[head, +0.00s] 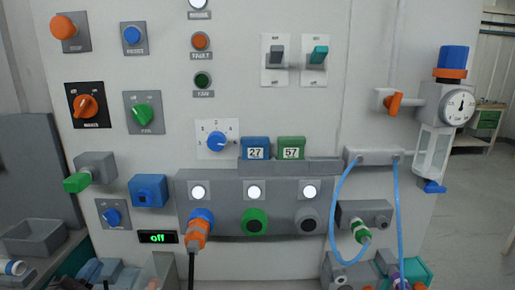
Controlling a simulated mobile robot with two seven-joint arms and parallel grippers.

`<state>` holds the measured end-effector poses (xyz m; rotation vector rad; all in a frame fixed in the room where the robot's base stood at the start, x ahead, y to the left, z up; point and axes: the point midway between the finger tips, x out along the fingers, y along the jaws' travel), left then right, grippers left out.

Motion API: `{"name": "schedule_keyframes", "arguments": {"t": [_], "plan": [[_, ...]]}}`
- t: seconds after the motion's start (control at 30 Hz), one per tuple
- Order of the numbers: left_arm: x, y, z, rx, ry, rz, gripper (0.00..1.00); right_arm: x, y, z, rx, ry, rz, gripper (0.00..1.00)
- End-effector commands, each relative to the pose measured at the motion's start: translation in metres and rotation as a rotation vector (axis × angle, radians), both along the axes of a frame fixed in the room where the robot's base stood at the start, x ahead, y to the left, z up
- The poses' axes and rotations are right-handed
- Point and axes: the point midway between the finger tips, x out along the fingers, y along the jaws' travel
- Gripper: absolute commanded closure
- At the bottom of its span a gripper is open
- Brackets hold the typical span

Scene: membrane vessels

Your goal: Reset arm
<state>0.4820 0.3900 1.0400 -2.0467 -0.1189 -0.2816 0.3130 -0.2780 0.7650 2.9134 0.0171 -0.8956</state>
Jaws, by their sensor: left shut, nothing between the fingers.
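My left gripper (72,284) shows only in part at the bottom left edge of the head view, low in front of the panel. It is dark and small here, and it is shut with nothing in it. It is apart from the panel's knobs and sockets. Most of it is cut off by the frame edge or hard to separate from the clutter around it. I cannot make out my right gripper in the head view.
A grey panel (300,110) with knobs, switches and lamps fills the middle. An orange plug (196,232) with a black cable sits in the left socket. Blue tubes (334,215) hang at right, near a gauge (459,106). A grey bin (35,238) stands at left. Open floor shows at right.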

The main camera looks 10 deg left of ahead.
Motion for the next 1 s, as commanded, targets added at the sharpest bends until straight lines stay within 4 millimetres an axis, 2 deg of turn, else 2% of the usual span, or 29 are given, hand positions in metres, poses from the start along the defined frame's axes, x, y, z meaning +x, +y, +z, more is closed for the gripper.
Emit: {"name": "schedule_keyframes", "arguments": {"t": [0.03,0.1,0.3,0.4,0.5,0.6,0.7,1.0], "plan": [[-0.011,-0.004,-0.033,-0.103,0.078,0.017,1.0,0.0,0.0,0.0,0.0,-0.001,0.0,0.57],[-0.026,-0.011,-0.073,-0.236,0.176,0.04,1.0,0.001,0.0,0.001,0.0,-0.002,0.0,0.57],[-0.081,-0.046,-0.176,-0.593,0.454,0.117,1.0,0.004,0.001,0.004,0.002,-0.01,0.001,0.57],[-0.111,-0.069,-0.216,-0.747,0.577,0.154,1.0,0.006,0.002,0.005,0.003,-0.016,0.002,0.57],[-0.136,-0.089,-0.244,-0.866,0.674,0.184,1.0,0.009,0.003,0.006,0.003,-0.021,0.004,0.57],[-0.153,-0.104,-0.261,-0.945,0.738,0.203,1.0,0.01,0.003,0.007,0.004,-0.024,0.005,0.57],[-0.162,-0.113,-0.269,-0.986,0.77,0.211,1.0,0.011,0.003,0.007,0.004,-0.024,0.005,0.57],[-0.164,-0.114,-0.271,-0.993,0.777,0.214,1.0,0.011,0.003,0.007,0.004,-0.023,0.005,0.57]]}}
